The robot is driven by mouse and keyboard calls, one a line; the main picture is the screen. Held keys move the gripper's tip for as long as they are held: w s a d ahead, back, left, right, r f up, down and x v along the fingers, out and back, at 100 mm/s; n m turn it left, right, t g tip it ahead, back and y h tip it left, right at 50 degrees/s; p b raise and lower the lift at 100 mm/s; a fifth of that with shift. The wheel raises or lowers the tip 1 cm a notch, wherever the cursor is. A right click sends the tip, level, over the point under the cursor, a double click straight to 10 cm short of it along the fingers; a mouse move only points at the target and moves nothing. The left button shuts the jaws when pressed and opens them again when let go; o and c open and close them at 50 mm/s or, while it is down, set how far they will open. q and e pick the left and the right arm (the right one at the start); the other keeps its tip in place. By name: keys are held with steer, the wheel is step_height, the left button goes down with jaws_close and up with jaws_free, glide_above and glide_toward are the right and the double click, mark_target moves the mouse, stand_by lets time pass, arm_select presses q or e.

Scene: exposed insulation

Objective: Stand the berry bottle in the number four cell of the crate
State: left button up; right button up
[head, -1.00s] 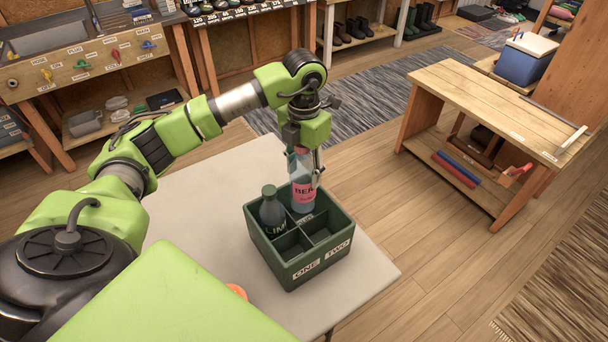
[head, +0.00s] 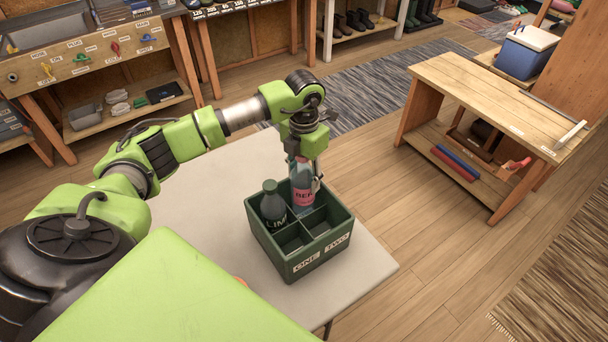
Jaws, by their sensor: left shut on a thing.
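The berry bottle (head: 303,196), clear blue with a pink label reading "BER", is upright at the back right cell of the green crate (head: 318,262). Its lower part is hidden inside the cell, and I cannot tell whether it touches the floor of the cell. My left gripper (head: 304,180) is shut on the bottle from above. A dark bottle (head: 273,208) marked "LIM" stands in the back left cell. The front cells, labelled ONE and TWO, are empty. The back cells' number labels cannot be read. My right gripper is not in view.
The crate stands on a pale table (head: 190,205) with free room to its left and a narrow strip to its right. A wooden bench (head: 490,100) stands apart at the right. A tool bench (head: 85,65) stands at the back left.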

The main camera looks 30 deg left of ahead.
arm_select(q)
steer(key=shift+f, duration=0.25)
steer(key=o, duration=0.9)
steer(key=shift+r, duration=0.2)
steer(key=shift+r+p, duration=0.35)
steer(key=shift+p, duration=0.05)
step_height(320, 180, up, 12)
steer(key=b, duration=0.3)
steer(key=shift+r, duration=0.15)
